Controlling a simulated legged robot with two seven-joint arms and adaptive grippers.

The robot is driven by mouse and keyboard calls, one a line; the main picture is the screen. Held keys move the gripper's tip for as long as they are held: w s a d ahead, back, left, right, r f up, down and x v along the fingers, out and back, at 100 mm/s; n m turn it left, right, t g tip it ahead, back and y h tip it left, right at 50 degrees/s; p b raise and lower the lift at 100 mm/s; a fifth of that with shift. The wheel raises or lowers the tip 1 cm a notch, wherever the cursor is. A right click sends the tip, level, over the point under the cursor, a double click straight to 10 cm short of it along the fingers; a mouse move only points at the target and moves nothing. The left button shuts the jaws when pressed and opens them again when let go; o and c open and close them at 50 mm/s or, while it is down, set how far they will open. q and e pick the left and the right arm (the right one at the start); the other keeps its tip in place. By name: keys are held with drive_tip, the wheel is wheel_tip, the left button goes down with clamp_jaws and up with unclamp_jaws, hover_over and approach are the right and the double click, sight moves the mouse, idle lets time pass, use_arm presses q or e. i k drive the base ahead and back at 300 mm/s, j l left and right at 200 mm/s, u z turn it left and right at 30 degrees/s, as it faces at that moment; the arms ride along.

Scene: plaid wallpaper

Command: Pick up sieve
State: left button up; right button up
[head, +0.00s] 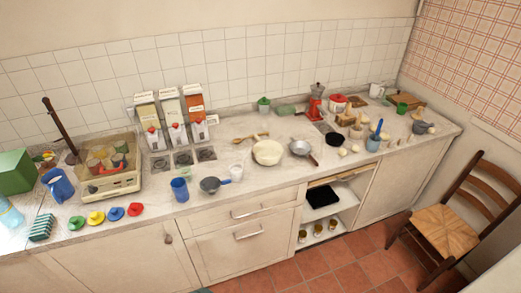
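A grey metal round pan-like thing with a brown handle (300,147) sits further right, beside a cream bowl (268,152). At this size I cannot tell for certain which of the two is the sieve. Neither of my grippers shows in the head view.
The pale counter (225,150) is crowded. A blue cup (180,189) and a white cup (236,172) flank the blue-handled tool. Dispensers (172,118) stand behind. Tiled floor (345,265) lies in front.

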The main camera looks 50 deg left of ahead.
sight(301, 148)
drive_tip(key=u, duration=1.4)
